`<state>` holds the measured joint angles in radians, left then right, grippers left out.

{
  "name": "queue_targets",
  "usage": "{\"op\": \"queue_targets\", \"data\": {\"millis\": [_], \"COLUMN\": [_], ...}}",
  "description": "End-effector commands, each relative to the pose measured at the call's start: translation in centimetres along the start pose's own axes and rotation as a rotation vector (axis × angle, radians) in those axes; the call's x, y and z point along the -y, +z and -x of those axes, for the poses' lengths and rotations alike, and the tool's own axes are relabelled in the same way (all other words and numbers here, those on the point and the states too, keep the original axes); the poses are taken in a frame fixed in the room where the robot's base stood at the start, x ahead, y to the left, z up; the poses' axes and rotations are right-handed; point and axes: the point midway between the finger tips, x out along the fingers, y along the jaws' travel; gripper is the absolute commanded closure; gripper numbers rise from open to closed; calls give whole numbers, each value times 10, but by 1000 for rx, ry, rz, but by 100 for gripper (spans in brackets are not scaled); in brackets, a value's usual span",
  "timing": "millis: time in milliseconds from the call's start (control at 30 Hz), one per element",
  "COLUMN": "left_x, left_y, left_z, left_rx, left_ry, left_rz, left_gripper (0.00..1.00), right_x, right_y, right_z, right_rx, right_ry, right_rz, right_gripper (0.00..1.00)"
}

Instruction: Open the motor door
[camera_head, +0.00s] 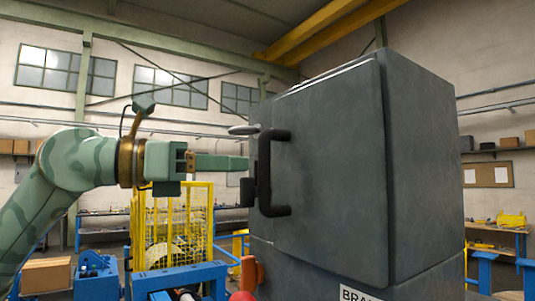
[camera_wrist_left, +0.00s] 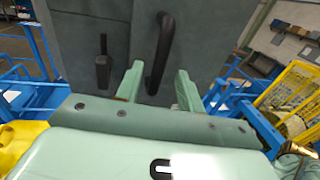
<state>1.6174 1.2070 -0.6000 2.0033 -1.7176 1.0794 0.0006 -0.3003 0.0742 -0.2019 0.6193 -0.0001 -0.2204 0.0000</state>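The motor door (camera_head: 330,165) is the dark grey front panel of a tall grey cabinet, and it looks shut. A black bar handle (camera_head: 268,172) stands upright near its left edge. My left gripper (camera_head: 247,163) points right at the handle, with its green fingertips close to the bar. In the left wrist view the two fingers (camera_wrist_left: 158,85) are apart, with the lower part of the handle (camera_wrist_left: 162,48) showing between them. I cannot tell whether they touch it. A small black latch (camera_wrist_left: 103,68) sits left of the fingers there. My right gripper is not in view.
A yellow mesh cage (camera_head: 175,225) stands behind my left arm. Blue frames (camera_head: 180,278) are below it. An orange-red part (camera_head: 250,272) sits low beside the cabinet's left edge. A workbench (camera_head: 500,232) is at the far right.

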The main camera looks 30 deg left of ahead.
Motion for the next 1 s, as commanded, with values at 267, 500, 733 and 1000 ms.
{"op": "queue_targets", "data": {"millis": [267, 500, 733, 1000], "left_x": [0, 0, -1, -1], "left_y": [3, 1, 0, 0], "left_z": [-54, -68, -68, -68], "left_rx": [2, 2, 2, 2], "left_ry": [0, 1, 1, 1], "left_rz": [1, 1, 1, 2], "left_gripper": [62, 62, 68, 100], "right_x": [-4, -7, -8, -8], "right_y": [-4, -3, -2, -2], "right_z": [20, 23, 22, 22], "right_rx": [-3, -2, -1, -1], "right_ry": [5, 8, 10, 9], "right_rz": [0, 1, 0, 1], "right_gripper": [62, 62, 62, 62]}}
